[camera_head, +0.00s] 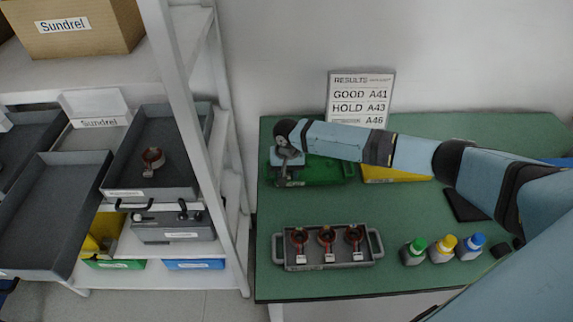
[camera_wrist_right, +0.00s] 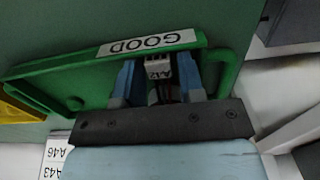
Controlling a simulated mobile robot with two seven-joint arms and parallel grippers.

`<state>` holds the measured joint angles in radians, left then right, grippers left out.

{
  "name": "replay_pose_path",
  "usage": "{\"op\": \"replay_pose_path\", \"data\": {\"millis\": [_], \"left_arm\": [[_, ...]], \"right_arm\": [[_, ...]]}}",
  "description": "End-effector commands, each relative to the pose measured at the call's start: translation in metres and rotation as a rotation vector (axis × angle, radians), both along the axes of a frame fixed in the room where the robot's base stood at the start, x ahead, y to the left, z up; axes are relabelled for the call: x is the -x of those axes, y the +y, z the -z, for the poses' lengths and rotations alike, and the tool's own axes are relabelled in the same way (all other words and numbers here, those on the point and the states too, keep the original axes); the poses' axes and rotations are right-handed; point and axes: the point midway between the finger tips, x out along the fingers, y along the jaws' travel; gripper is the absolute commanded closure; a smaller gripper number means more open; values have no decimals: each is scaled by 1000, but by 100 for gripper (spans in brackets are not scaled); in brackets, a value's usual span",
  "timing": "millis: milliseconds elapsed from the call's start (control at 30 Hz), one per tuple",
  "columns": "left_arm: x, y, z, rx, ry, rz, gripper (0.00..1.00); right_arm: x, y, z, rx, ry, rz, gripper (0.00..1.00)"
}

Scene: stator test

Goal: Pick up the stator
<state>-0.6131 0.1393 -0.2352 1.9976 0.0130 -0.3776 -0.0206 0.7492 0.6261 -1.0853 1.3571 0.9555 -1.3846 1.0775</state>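My right gripper (camera_head: 287,180) hangs over the green tray (camera_head: 325,172) at the back left of the table. In the right wrist view my right gripper (camera_wrist_right: 158,82) has its two blue fingers apart. A white stator connector (camera_wrist_right: 158,66) with dark wires shows between them, over the green tray (camera_wrist_right: 70,82) labelled GOOD. The stator's body is mostly hidden, and I cannot tell whether the fingers press on it. Three copper-coloured stators (camera_head: 326,238) stand in a grey handled tray (camera_head: 290,262) on the table. Another stator (camera_head: 152,160) lies in a grey shelf bin (camera_head: 178,188). My left gripper is not in view.
A yellow tray (camera_head: 398,176) lies right of the green one, partly under my right arm. Three bottles with green, yellow and blue caps (camera_head: 443,246) stand at the table's front right. A results sign (camera_head: 361,97) stands behind. A shelf post (camera_head: 190,125) rises left of the table.

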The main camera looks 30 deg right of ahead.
Motion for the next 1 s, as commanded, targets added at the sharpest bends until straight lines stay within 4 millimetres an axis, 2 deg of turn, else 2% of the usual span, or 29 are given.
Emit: {"op": "replay_pose_path", "data": {"millis": [167,300,333,733,867,1000], "left_arm": [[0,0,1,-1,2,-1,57],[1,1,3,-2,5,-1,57],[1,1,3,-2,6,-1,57],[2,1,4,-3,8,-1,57],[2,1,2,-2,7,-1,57],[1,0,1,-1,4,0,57]], "right_arm": [[0,0,0,-1,0,-1,64],[0,0,0,-1,0,-1,96],[0,0,0,-1,0,-1,100],[-1,1,-7,-2,-3,-1,100],[-1,1,-20,-2,-3,-1,100],[-1,1,-48,-3,-6,-2,100]]}}
